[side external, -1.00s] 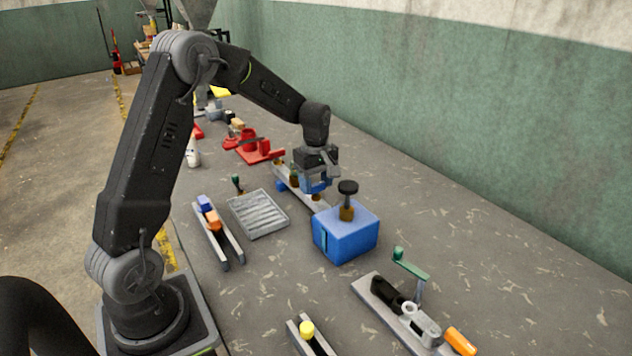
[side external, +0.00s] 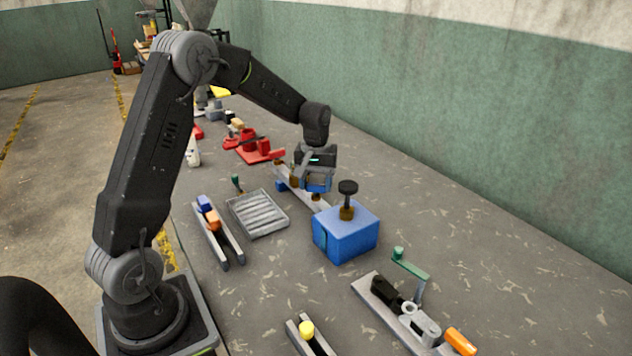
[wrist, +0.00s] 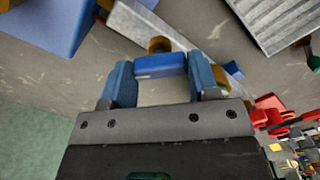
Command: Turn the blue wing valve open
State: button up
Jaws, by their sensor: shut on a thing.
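The blue wing valve handle (wrist: 160,66) is a short flat blue bar in the wrist view, lying across between my two fingertips. My gripper (wrist: 160,75) is shut on it, with one finger at each end of the bar. In the side external view my gripper (side external: 317,179) points down at the grey valve rail (side external: 320,206), and blue shows at its fingertips. The brass fittings (side external: 294,181) stand along that rail. The valve body under the handle is largely hidden by the gripper.
A blue box with a black knob (side external: 346,240) stands close in front of the gripper. A grey ribbed tray (side external: 258,214) lies to the left. A red fixture (side external: 255,152) sits behind. A rail with a green crank (side external: 410,264) is at front right. The bench toward the wall is clear.

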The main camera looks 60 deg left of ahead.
aim_at(316, 184)
jog(key=m, duration=0.4)
jog(key=shift+m, duration=0.3)
jog(key=m, duration=0.4)
jog(key=shift+m, duration=0.4)
jog(key=o, duration=0.9)
notch_tip(316, 184, up, 14)
jog(key=shift+f, duration=0.1)
dwell(0.5)
